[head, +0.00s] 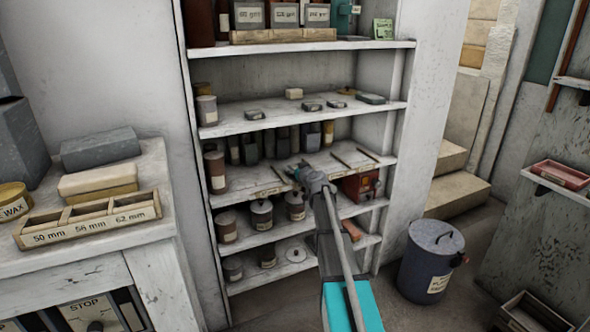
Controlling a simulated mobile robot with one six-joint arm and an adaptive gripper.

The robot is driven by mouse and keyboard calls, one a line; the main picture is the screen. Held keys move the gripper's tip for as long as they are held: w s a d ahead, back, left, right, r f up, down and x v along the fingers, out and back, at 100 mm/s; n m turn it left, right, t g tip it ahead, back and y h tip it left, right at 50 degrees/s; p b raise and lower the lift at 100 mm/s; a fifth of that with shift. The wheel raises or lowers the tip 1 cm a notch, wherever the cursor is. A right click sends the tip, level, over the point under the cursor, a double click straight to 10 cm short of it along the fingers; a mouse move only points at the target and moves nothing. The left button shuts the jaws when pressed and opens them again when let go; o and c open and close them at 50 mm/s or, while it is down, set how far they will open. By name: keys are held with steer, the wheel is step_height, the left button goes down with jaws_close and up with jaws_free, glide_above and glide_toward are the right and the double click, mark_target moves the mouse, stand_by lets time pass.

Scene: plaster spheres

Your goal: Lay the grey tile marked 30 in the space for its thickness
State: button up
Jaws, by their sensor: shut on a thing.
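My gripper (303,176) is at the middle shelf (243,188) of the white rack, over its front part. It is shut on what looks like the small grey tile, mostly hidden by the gripper and too small for me to read a 30 on it. Thin dark dividing strips (341,160) split this shelf into spaces. Small labels (270,191) sit on its front edge, but I cannot read them. Small grey pieces (312,106) lie on the shelf above, with no marks I can read.
Dark jars (250,148) stand at the back of the middle shelf, and a red box (361,186) sits below its right end. A bench at left bears a wooden tray (90,233) labelled 50, 56 and 62 mm. A lidded bin (430,262) stands on the floor at right.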

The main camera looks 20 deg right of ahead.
steer(key=shift+f, duration=0.25)
steer(key=o, duration=1.1)
steer(key=shift+r, duration=0.15)
steer(key=shift+r+p, duration=1.9)
